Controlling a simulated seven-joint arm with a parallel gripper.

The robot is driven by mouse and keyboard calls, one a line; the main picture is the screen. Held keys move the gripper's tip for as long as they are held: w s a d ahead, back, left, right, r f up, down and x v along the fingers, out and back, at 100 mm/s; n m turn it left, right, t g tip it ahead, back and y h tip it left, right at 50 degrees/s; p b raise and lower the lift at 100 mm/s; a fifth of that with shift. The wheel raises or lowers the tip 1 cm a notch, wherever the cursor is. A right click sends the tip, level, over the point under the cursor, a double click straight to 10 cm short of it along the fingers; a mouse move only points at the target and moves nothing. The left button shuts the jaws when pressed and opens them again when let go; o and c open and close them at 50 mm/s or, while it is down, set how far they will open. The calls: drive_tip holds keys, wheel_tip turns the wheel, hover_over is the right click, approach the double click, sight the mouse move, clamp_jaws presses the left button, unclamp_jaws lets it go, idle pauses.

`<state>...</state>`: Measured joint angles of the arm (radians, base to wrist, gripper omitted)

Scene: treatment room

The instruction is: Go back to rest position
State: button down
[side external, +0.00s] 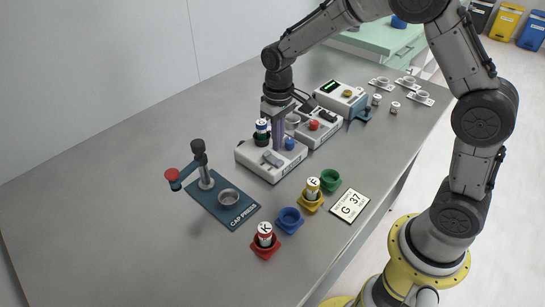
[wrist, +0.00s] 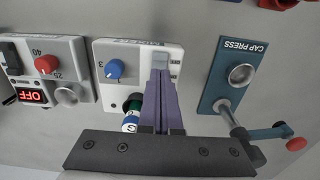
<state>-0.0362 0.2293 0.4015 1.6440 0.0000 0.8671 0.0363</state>
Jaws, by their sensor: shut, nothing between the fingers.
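My gripper (side external: 279,146) has its purple fingers closed together, with nothing between them. It points down over the white device with the blue knob (side external: 286,160). In the wrist view the fingertips (wrist: 161,66) overlap the far part of this device (wrist: 140,52), right of its blue knob (wrist: 115,69). I cannot tell whether they touch it. A vial with a blue-and-white label (side external: 262,128) stands in a dark holder on the device, left of the fingers. In the wrist view the vial (wrist: 131,122) is partly hidden by the gripper.
A cap press (side external: 242,212) with a red-knobbed lever stands left. Red (side external: 263,250) and yellow (side external: 311,205) holders carry vials; blue (side external: 290,220) and green (side external: 331,180) ones look empty. A red-knobbed device (wrist: 57,48) reads OFF. The table's left part is clear.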

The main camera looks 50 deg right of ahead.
drive_tip(key=shift+r, duration=1.4)
drive_tip(key=shift+r, duration=0.1)
drive_tip(key=s+d+r+t, duration=0.1)
drive_tip(key=s+r+t, duration=0.1)
drive_tip(key=s+r, duration=0.4)
drive_tip(key=s+r+t, duration=0.2)
drive_tip(key=s+r, duration=0.2)
drive_tip(key=r, duration=0.5)
drive_tip(key=s+f+t, duration=0.1)
drive_tip(key=s+f, duration=0.2)
drive_tip(key=s, duration=1.2)
drive_tip(key=shift+d+f+t, duration=0.2)
drive_tip(key=shift+d+t, duration=0.05)
drive_tip(key=shift+t, duration=0.05)
